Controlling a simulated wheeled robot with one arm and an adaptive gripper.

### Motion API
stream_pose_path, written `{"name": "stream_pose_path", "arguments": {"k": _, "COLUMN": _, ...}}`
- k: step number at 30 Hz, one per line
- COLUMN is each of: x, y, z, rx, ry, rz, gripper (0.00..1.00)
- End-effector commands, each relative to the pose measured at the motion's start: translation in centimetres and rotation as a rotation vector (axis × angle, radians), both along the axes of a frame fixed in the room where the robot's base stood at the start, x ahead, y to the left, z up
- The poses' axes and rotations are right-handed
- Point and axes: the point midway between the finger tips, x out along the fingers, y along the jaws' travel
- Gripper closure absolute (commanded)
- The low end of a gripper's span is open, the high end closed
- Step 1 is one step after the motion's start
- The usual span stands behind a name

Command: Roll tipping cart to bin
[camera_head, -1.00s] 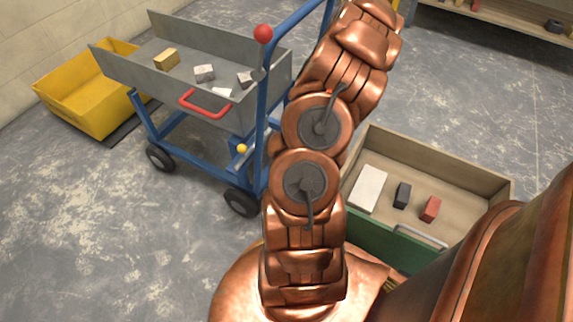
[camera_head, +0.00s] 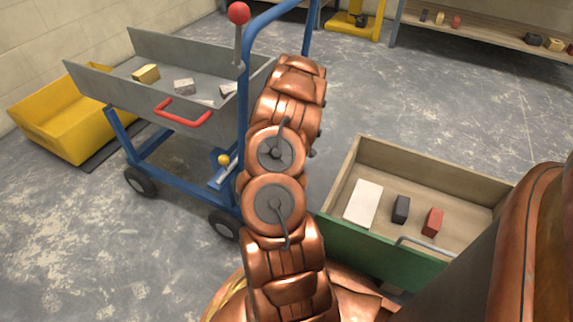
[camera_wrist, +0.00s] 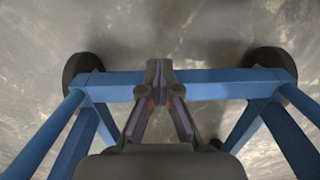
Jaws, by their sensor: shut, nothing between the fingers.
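The tipping cart has a blue frame (camera_head: 170,174) and a grey tray (camera_head: 148,88) holding several blocks. A red handle (camera_head: 182,112) is on the tray, and a lever with a red knob (camera_head: 238,13) rises beside it. The yellow bin (camera_head: 75,140) stands on the floor at the left, beyond the cart's tray end. In the head view my arm hides my gripper. In the wrist view my gripper (camera_wrist: 160,75) is shut and empty, in front of the cart's blue crossbar (camera_wrist: 215,83). Whether it touches the bar I cannot tell.
A wooden drawer with a green front (camera_head: 385,252) stands open at the right, holding a white block (camera_head: 364,203), a dark block (camera_head: 401,209) and a red block (camera_head: 432,222). A shelf (camera_head: 480,32) is at the back right. Open floor (camera_head: 60,235) lies at the lower left.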

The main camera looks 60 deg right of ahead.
Motion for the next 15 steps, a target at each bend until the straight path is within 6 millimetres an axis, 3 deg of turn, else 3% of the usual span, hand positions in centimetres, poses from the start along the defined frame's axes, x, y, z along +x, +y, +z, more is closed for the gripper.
{"name": "stream_pose_path", "arguments": {"k": 3, "x": -0.1, "y": 0.1, "z": -2.7, "rx": 0.004, "ry": 0.003, "rz": 0.000, "gripper": 1.00}}
{"name": "stream_pose_path", "arguments": {"k": 11, "x": -0.1, "y": 0.1, "z": -7.3, "rx": 0.002, "ry": 0.002, "rz": 0.001, "gripper": 1.00}}
{"name": "stream_pose_path", "arguments": {"k": 15, "x": 2.5, "y": 0.2, "z": -6.9, "rx": -0.002, "ry": 0.000, "rz": 0.004, "gripper": 1.00}}
